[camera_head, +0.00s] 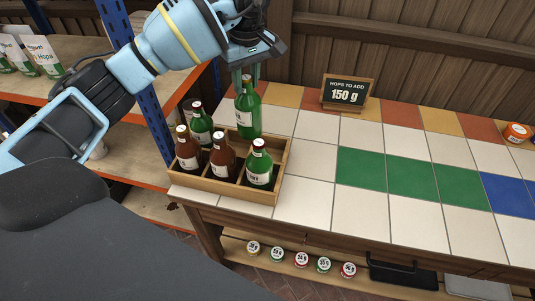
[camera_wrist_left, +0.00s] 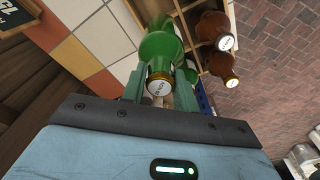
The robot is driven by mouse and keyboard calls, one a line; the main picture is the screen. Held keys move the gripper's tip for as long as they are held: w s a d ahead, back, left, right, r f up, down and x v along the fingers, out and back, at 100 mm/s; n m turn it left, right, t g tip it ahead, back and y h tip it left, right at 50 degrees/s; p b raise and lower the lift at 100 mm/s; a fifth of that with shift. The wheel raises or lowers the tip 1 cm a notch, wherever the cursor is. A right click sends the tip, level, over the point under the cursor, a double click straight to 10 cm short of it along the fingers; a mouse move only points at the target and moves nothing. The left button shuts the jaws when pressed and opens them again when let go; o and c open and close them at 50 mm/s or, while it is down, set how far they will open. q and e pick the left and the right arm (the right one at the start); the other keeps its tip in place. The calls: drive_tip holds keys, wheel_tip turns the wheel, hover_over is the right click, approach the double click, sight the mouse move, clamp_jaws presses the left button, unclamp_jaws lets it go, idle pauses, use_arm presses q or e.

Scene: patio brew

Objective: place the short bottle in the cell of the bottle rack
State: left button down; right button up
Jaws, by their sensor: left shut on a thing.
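My left gripper (camera_head: 247,77) is shut on the neck of a green bottle (camera_head: 248,118), which hangs upright at the back of the wooden bottle rack (camera_head: 228,191). The held green bottle also shows between the fingers in the left wrist view (camera_wrist_left: 162,47). Its base is near the rack's back wall; I cannot tell whether it is inside a cell. In the rack stand two brown bottles (camera_head: 187,150) (camera_head: 222,160) and two green bottles (camera_head: 201,126) (camera_head: 259,168). My right gripper is not in view.
The rack sits at the left end of a tiled counter (camera_head: 310,190). A sign reading 150 g (camera_head: 346,93) stands at the back. An orange-lidded jar (camera_head: 517,133) is far right. A blue shelf post (camera_head: 157,125) rises close left of the rack. The middle tiles are clear.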

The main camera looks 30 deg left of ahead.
use_arm(q)
drive_tip(key=w+d+m, duration=0.1)
drive_tip(key=d+m, duration=0.4)
drive_tip(key=m, duration=0.3)
wheel_tip(320, 180, down, 10)
drive_tip(key=shift+w+d+r+t, duration=0.15)
drive_tip(key=shift+d+r+t, duration=0.1)
drive_tip(key=shift+t, duration=0.15)
idle(0.4)
drive_tip(key=shift+f, duration=0.1)
drive_tip(key=c, duration=1.1)
unclamp_jaws()
drive_tip(key=shift+a+f, duration=0.1)
drive_tip(key=r, duration=0.4)
drive_tip(key=s+r, duration=0.1)
drive_tip(key=r, duration=0.7)
drive_tip(key=shift+s+d+r, duration=0.1)
drive_tip(key=shift+s+d, duration=0.1)
drive_tip(key=shift+d, duration=0.1)
